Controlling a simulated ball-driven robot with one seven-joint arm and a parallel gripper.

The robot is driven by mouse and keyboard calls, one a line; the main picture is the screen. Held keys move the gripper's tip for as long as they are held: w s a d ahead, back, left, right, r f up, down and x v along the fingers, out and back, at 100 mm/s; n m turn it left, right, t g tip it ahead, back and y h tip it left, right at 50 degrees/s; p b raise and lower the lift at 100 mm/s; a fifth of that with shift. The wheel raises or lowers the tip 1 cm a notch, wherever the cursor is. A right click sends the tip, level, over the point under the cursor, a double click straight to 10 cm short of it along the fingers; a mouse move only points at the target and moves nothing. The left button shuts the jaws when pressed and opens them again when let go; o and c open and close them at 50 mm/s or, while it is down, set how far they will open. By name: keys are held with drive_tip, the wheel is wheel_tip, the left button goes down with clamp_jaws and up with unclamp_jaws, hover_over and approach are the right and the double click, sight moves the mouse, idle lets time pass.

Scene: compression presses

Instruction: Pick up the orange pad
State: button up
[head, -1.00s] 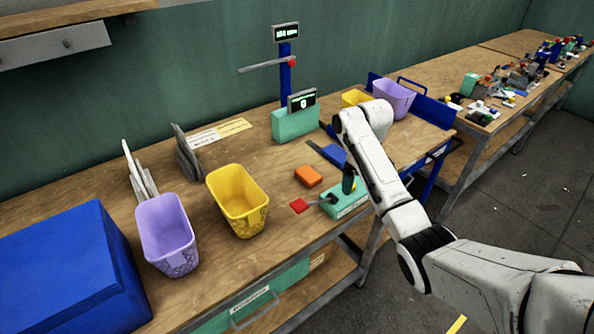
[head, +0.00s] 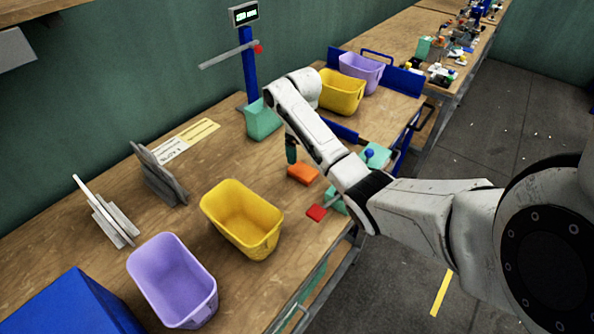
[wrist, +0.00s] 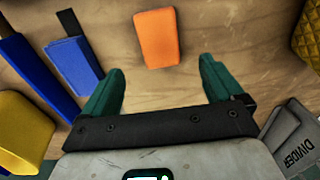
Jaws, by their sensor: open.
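The orange pad (head: 303,173) lies flat on the wooden bench, right of the near yellow bin. In the wrist view the orange pad (wrist: 157,38) lies just beyond the fingertips, roughly centred between them and not touched. My gripper (wrist: 160,82) is open and empty, its two green fingers spread wide. In the head view my gripper (head: 291,150) hangs down just behind the pad; my arm hides most of it.
A yellow bin (head: 215,213) and a purple bin (head: 190,313) stand to the left. A red piece (head: 316,213) lies in front of the pad. A teal box (head: 262,122) stands behind, and grey dividers (head: 160,175) stand at left.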

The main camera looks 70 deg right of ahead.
sight(303, 170)
wheel_tip(303, 170, down, 3)
drive_tip(key=shift+f, duration=0.15)
drive_tip(key=shift+s+f+p, duration=0.15)
drive_tip(key=shift+f+p, duration=0.1)
drive_tip(key=shift+f, duration=1.1)
drive_tip(key=shift+s+f+p, duration=0.1)
drive_tip(key=shift+f+p, duration=0.1)
drive_tip(key=shift+f, duration=1.15)
drive_tip(key=c, duration=1.2)
drive_tip(key=shift+r, duration=0.1)
